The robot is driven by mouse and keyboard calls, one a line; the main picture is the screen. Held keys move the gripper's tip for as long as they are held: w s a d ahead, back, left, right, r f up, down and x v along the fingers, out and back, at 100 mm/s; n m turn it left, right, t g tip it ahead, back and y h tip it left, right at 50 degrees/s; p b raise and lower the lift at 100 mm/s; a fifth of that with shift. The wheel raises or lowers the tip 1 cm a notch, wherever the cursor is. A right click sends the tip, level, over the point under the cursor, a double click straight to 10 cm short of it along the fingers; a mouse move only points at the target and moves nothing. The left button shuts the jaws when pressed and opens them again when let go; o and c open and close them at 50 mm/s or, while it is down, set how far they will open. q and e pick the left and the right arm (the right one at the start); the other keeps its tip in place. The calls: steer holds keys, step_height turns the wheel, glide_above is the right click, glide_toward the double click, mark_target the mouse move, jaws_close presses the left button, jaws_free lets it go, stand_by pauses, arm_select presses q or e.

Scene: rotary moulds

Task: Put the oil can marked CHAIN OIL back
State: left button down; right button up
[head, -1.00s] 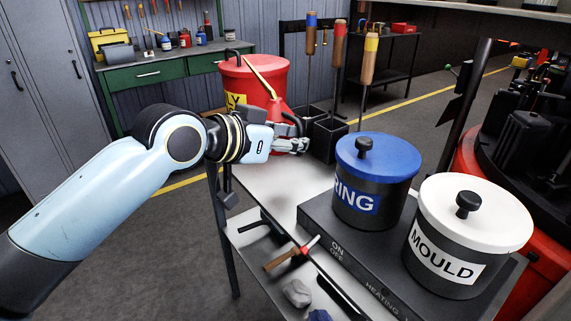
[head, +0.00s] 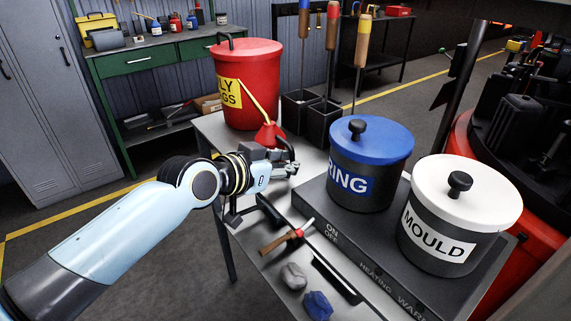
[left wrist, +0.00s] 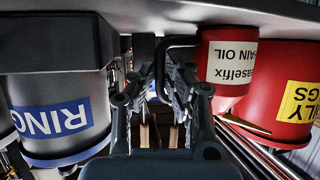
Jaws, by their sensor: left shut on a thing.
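The oil can is red with a long brass spout; in the head view it (head: 268,134) is at the back left of the table, in front of the red bucket. My left gripper (head: 282,160) is at its near side. In the left wrist view, which is upside down, the can (left wrist: 228,75) carries a white label reading CHAIN OIL. Its black handle (left wrist: 163,45) lies between the fingers of my left gripper (left wrist: 165,88), which is shut on it. The can's base is close to the tabletop; I cannot tell whether it touches. My right gripper is out of view.
The red bucket (head: 250,98) stands behind the can, black square holders (head: 323,123) with tools to its right. The blue-lidded pot (head: 368,180) and white-lidded pot (head: 455,230) stand on a hotplate (head: 325,195).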

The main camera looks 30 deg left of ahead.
arm_select(q)
steer(key=c, duration=1.4)
jaws_free()
steer(key=p+v, duration=0.2)
steer(key=v, duration=1)
steer(key=s+a+f+n+g+y, duration=0.15)
steer(key=s+f, duration=0.25)
steer(key=f, duration=0.6)
steer(key=s+a+f+g+y, duration=0.1)
steer(key=s+a+f+g, duration=0.25)
steer(key=f, duration=0.65)
steer(key=s+a+f+n+g+y, duration=0.15)
steer(key=s+f, duration=0.25)
steer(key=f, duration=0.6)
steer(key=s+d+f+g, duration=0.1)
steer(key=s+f+g, duration=0.1)
steer(key=s+f, duration=0.3)
steer(key=s+d+f+g, duration=0.1)
steer(key=s+f, duration=0.4)
steer(key=s, duration=0.6)
steer(key=s+d+f+m+g, duration=0.1)
steer(key=s+d+f+g, duration=0.1)
steer(key=s+f, duration=0.3)
steer(key=shift+s+f+g+h, duration=0.15)
steer(key=shift+s+g, duration=0.05)
steer(key=shift+s, duration=0.75)
steer(key=shift+s+f+g+h, duration=0.1)
steer(key=shift+s+g+h, duration=0.05)
steer(key=shift+s, duration=0.85)
